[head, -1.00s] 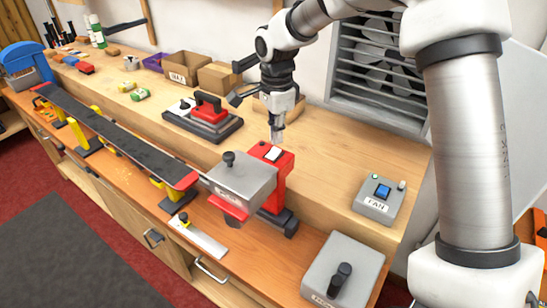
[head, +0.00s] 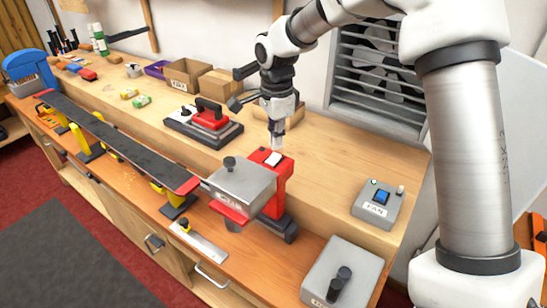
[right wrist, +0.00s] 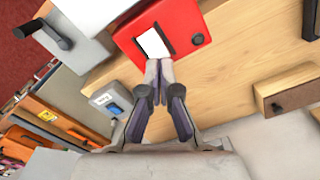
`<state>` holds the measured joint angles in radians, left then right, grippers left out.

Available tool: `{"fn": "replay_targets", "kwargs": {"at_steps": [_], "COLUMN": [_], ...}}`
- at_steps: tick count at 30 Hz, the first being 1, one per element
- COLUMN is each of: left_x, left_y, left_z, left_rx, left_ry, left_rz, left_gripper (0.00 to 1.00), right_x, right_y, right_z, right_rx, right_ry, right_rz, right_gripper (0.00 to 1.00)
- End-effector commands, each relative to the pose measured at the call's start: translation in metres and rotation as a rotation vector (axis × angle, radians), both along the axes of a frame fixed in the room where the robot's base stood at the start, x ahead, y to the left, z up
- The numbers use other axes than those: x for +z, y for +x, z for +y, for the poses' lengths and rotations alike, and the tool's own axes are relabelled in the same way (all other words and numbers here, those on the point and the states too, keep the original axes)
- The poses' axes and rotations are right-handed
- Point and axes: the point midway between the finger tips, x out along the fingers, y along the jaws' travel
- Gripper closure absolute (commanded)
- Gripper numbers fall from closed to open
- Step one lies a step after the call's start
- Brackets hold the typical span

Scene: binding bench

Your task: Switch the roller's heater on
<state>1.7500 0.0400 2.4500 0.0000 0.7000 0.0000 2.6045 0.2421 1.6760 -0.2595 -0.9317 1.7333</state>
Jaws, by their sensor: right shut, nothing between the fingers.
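The roller is a red machine (head: 277,188) with a grey box (head: 240,182) at its left, on the bench. A white rocker switch (head: 271,158) sits on its red top; it also shows in the right wrist view (right wrist: 153,43). My left gripper is not in view.
A grey fan box (head: 377,205) with a blue switch stands at the right, below a louvred wall fan (head: 380,75). A red-handled press (head: 205,122) is behind the roller. A grey box with a dark knob (head: 342,275) is at the front right. A long dark belt (head: 115,140) runs left.

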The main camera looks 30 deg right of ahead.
Motion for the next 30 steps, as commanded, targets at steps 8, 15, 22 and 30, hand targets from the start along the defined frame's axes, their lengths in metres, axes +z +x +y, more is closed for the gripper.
{"fn": "replay_targets", "kwargs": {"at_steps": [8, 15, 22, 30], "left_x": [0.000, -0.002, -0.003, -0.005], "left_y": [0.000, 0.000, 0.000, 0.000], "left_z": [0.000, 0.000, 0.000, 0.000], "left_rx": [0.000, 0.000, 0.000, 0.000], "left_ry": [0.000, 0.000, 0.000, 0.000], "left_rz": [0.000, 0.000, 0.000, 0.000], "left_gripper": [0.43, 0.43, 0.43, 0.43], "right_x": [0.000, -0.003, -0.007, -0.011], "right_y": [0.000, 0.000, 0.000, 0.000], "right_z": [0.000, 0.000, 0.000, 0.000], "right_rx": [0.000, 0.000, 0.000, 0.000], "right_ry": [0.000, 0.000, 0.000, 0.000], "right_rz": [0.000, 0.001, 0.001, 0.001], "right_gripper": [1.00, 1.00, 1.00, 1.00]}}
